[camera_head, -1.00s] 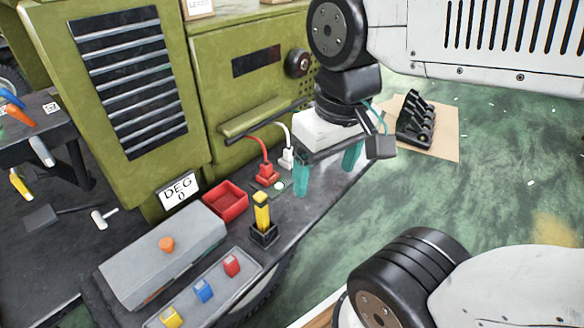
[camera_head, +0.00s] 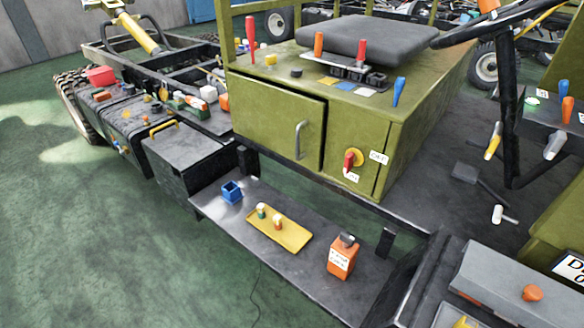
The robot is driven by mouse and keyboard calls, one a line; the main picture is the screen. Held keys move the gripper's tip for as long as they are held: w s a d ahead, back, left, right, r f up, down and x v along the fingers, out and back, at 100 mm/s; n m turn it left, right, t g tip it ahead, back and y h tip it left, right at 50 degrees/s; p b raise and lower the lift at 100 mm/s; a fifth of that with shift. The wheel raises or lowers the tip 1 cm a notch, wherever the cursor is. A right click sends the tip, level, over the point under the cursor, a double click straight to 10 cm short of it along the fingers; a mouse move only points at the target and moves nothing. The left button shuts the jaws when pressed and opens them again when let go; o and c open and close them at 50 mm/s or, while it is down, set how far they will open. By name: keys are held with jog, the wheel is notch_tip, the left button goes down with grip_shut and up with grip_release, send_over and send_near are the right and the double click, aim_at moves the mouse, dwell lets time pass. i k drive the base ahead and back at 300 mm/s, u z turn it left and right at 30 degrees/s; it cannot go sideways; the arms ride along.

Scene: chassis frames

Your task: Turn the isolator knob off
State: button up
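The isolator knob (camera_head: 350,161) is a red handle on a yellow round base, on the front panel of the green seat box. One white label (camera_head: 378,157) to its upper right seems to read OFF. Another white label (camera_head: 351,177) sits just below the knob and seems to read ON. The red handle points downward, toward the lower label. My gripper is outside the current view, so its state does not show.
A green door (camera_head: 277,123) with a handle is left of the knob. Below, a dark step (camera_head: 300,265) holds a yellow tray (camera_head: 276,238), a blue box (camera_head: 231,191) and an orange bottle (camera_head: 341,260). Open green floor (camera_head: 90,240) lies at the left.

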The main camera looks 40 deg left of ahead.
aim_at(350, 158)
jog(key=u, duration=1.2)
